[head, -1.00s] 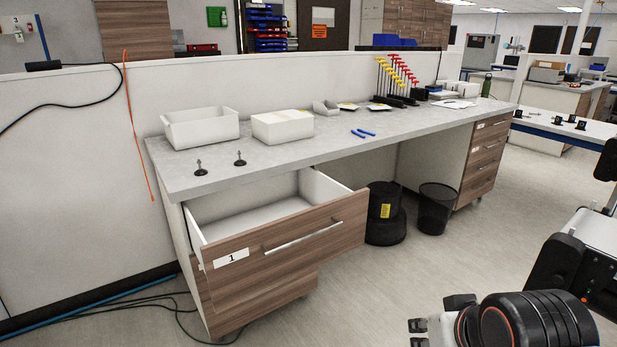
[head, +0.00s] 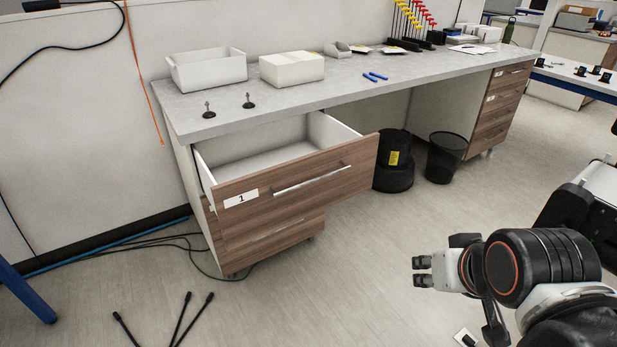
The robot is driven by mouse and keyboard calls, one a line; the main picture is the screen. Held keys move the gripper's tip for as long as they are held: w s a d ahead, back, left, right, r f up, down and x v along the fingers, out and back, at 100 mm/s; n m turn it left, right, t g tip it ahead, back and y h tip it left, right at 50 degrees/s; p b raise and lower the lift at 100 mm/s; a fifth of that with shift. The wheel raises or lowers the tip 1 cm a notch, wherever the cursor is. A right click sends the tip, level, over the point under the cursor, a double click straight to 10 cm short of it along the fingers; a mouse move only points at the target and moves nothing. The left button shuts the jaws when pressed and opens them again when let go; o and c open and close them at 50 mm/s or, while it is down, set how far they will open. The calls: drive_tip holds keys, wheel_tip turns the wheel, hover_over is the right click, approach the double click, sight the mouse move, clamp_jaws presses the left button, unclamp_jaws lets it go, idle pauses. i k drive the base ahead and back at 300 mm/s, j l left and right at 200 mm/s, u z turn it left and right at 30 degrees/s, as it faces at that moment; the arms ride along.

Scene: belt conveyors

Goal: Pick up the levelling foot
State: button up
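Two small dark levelling feet with round bases and upright stems stand on the grey worktop (head: 330,92), near its left front corner. One levelling foot (head: 208,112) is at the left and the other levelling foot (head: 249,102) is a little to its right. My gripper (head: 421,271) is at the lower right, low over the floor and well away from both feet. Its fingertips point left and show a small gap. Nothing is seen between them.
An open drawer (head: 290,186) labelled 1 juts out below the feet. A white open bin (head: 208,76) and a white box (head: 292,70) stand behind them. Black rods (head: 182,318) are at lower left.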

sight(210, 114)
drive_tip(key=i+j+u, duration=0.25)
drive_tip(key=i+j, duration=0.5)
drive_tip(key=j, duration=0.15)
drive_tip(key=i+j+u, duration=0.3)
drive_tip(key=i+j, duration=0.45)
drive_tip(key=i, duration=0.1)
